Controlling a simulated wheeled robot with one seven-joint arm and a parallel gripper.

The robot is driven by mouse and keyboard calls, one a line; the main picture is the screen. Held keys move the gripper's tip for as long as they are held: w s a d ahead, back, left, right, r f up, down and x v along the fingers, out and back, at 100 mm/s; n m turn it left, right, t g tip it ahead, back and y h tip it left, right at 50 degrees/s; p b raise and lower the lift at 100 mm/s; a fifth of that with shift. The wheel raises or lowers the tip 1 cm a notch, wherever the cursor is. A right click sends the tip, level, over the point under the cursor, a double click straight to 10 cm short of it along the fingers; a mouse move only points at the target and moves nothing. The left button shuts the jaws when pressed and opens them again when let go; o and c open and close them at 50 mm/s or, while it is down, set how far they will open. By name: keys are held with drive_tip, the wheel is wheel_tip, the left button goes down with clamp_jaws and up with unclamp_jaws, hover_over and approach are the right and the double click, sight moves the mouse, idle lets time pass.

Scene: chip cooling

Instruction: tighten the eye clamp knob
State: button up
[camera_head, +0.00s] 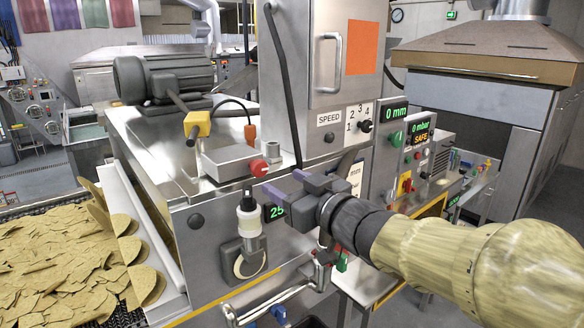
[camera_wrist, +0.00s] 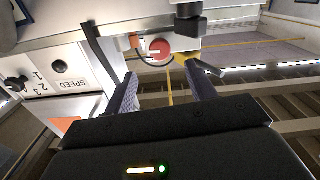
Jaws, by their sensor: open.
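A round red knob (camera_head: 258,168) sits at the right end of a small grey box (camera_head: 230,162) on the steel machine's top edge; I take it for the eye clamp knob. In the wrist view the red knob (camera_wrist: 160,48) faces me, in line with the gap between my fingers and beyond their tips. My gripper (camera_head: 284,185) is open and empty, just right of and slightly below the knob in the head view. Its two purple-grey fingers also show in the wrist view (camera_wrist: 160,74). The fingers look apart from the knob.
A white-and-black bottle-like part (camera_head: 249,222) hangs on the machine front below the knob. A yellow block (camera_head: 197,124) on a rod and an orange-tipped cable (camera_head: 250,133) stand behind it. A tall steel cabinet (camera_head: 312,85) with a SPEED dial rises behind my gripper. Chips (camera_head: 60,255) cover the belt left.

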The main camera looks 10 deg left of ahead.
sight(261, 170)
drive_tip(key=p+x, duration=0.1)
drive_tip(key=x, duration=0.7)
drive_tip(key=c, duration=1)
